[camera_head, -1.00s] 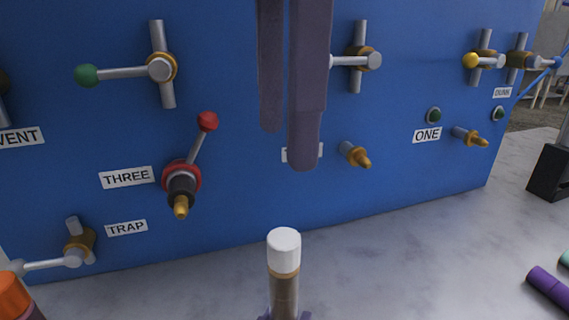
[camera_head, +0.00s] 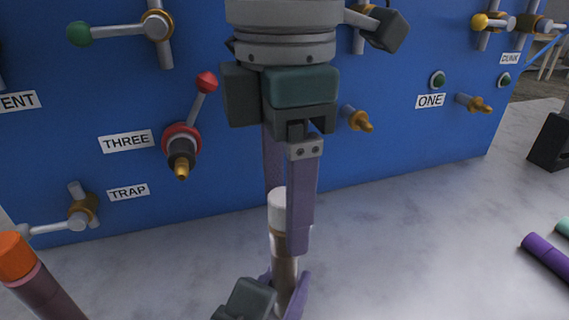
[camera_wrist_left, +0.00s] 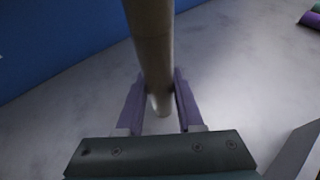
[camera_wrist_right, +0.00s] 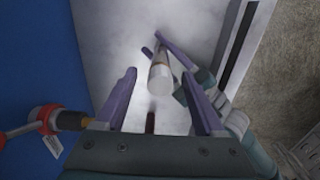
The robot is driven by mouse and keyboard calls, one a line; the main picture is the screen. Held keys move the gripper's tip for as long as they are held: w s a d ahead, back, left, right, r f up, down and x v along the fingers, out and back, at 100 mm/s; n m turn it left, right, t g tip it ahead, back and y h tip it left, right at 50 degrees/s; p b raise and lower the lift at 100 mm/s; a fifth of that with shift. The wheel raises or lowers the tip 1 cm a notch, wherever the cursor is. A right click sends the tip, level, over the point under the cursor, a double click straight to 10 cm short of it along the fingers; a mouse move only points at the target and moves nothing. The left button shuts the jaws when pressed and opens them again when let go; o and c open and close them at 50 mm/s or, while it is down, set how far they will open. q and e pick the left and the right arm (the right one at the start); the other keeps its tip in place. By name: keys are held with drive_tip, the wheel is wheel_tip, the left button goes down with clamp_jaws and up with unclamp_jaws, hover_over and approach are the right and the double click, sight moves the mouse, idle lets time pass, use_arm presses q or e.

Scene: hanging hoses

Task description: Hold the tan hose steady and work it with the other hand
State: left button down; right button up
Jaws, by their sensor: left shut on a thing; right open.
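The tan hose (camera_head: 284,268) stands roughly upright in the head view, with a white end (camera_head: 277,208) at its top. My left gripper (camera_head: 290,296) is shut on the hose low down; the left wrist view shows the hose (camera_wrist_left: 152,45) between its purple fingers (camera_wrist_left: 158,100). My right gripper (camera_head: 288,250) points down from above, its fingers open on either side of the hose top. One finger hides part of the hose in the head view. In the right wrist view the white end (camera_wrist_right: 160,80) lies beyond and between the open fingertips (camera_wrist_right: 160,80).
A blue panel (camera_head: 225,150) with valves, nozzles and labels stands behind. A nozzle with a red-knobbed lever (camera_head: 206,82) sits by the THREE label (camera_head: 127,141). An orange-capped hose (camera_head: 40,285) is at left, a purple one (camera_head: 546,255) at right. The counter (camera_head: 420,250) between is clear.

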clamp_jaws()
unclamp_jaws()
idle(0.5)
drive_tip(key=shift+r, duration=0.1)
